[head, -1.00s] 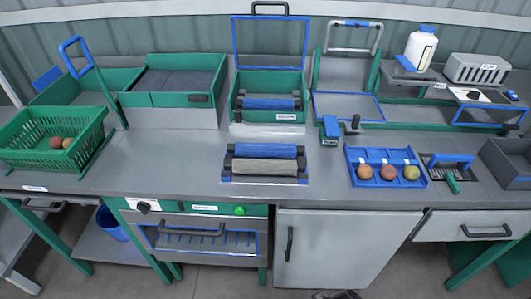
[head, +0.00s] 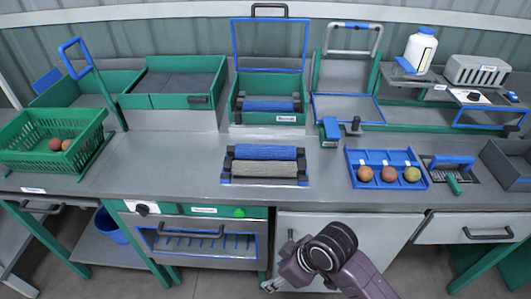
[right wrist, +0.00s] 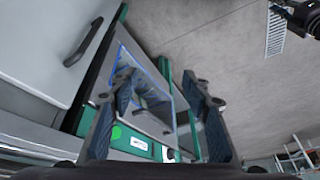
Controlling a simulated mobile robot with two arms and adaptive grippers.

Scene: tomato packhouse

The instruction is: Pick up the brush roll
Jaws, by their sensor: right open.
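A blue brush roll (head: 265,152) and a grey roll (head: 264,168) lie side by side in a low stand with black end holders on the middle of the counter. Another blue roll (head: 268,106) lies inside the open green box behind it. My right gripper (head: 281,265) is low in front of the grey cabinet door, below the counter edge and apart from the rolls. In the right wrist view its two fingers (right wrist: 163,100) are spread, with nothing held between them. My left gripper is out of view.
The counter (head: 170,165) left of the stand is clear. A blue tray (head: 388,184) with three fruits and a small blue-green device (head: 330,131) stand to the right. A green basket (head: 85,140) is at the left.

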